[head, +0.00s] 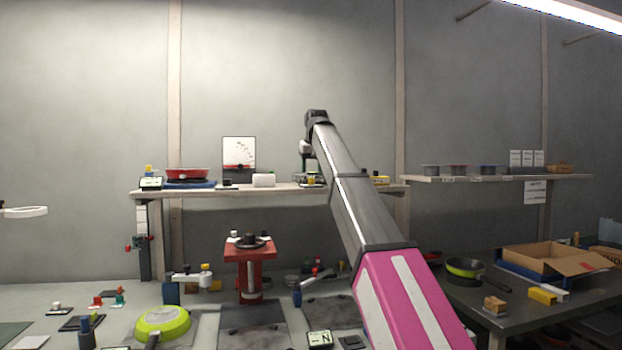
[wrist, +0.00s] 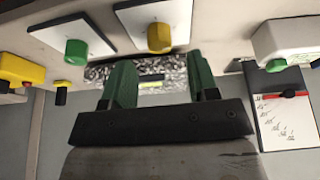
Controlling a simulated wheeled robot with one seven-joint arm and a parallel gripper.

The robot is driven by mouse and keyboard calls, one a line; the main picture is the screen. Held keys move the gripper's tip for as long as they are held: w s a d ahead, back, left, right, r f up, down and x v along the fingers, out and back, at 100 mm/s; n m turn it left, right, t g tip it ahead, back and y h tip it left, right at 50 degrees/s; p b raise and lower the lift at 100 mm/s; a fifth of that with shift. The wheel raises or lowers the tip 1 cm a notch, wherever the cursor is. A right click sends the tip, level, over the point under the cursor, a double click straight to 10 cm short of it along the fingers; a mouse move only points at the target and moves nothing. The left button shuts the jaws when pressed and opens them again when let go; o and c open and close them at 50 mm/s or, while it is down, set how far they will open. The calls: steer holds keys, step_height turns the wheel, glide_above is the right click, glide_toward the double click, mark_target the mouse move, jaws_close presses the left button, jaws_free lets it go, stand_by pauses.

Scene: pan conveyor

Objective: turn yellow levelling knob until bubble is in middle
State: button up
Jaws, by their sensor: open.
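The yellow levelling knob (wrist: 159,37) sits on a white plate in the wrist view, above and between the fingertips of my gripper (wrist: 160,68). The green-padded fingers are open and apart, with nothing held. The knob appears beyond the tips, with no clear contact. A yellow-green level vial (wrist: 151,78) shows between the fingers, on a speckled silver surface. Its bubble is too small to make out. A green knob (wrist: 76,50) sits on another white plate to the left. In the head view my gripper is small at the back shelf, and the knob cannot be told apart there.
The back shelf (head: 290,190) also holds a red pan (head: 187,174) and a white box (head: 264,180). In the wrist view a yellow block (wrist: 20,70) lies left and a chart (wrist: 285,120) right. A red stand (head: 250,270) is below the shelf.

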mark_target(311, 181)
steer(key=shift+x, duration=2.05)
steer(key=c, duration=0.9)
steer(key=shift+m+h, duration=0.6)
steer(key=shift+m, duration=1)
steer(key=o, duration=0.9)
steer(key=shift+r, duration=0.1)
